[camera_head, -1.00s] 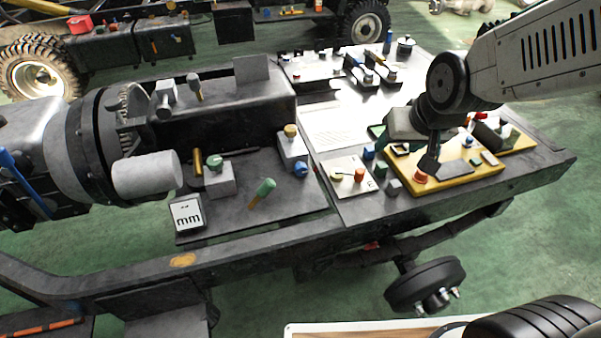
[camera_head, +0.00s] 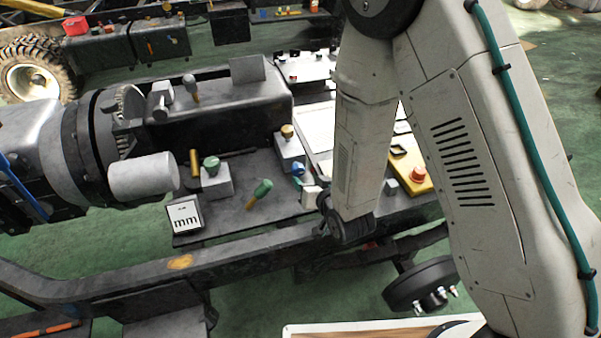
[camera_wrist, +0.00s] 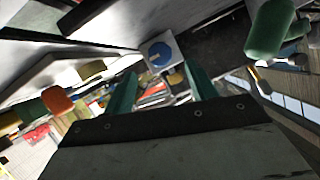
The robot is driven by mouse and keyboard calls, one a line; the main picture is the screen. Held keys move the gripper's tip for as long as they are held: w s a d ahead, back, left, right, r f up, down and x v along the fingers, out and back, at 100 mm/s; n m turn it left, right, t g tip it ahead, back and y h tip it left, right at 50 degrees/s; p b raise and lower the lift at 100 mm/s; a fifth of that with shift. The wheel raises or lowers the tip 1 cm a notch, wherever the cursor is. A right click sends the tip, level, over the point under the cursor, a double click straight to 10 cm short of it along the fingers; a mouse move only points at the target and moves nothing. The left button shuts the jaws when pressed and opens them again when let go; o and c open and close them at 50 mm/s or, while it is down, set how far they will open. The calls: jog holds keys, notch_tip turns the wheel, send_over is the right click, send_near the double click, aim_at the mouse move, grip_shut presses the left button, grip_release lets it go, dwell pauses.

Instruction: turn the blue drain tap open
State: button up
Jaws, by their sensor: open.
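The blue tap (camera_head: 299,169) is a small blue knob on the side of a light grey block (camera_head: 288,146) with a yellow cap on top. In the wrist view the blue tap (camera_wrist: 159,54) is a round face with a pale slot on a light square block face. My gripper (camera_wrist: 160,72) is open, with its two teal fingers either side of the line to the tap. The tap shows beyond the fingertips, and nothing is held. I cannot tell the exact gap. In the head view my arm's end is just right of and below the tap, and the fingers are not clear there.
A green-capped handle (camera_head: 260,189) and a grey block with a green knob (camera_head: 211,163) stand left of the tap. A yellow panel with a red button (camera_head: 418,175) is right, partly behind my arm. The bench's front edge runs below my arm's end.

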aim_at(299, 172)
jog(key=x, duration=0.7)
jog(key=shift+w, duration=0.15)
jog(key=c, duration=1)
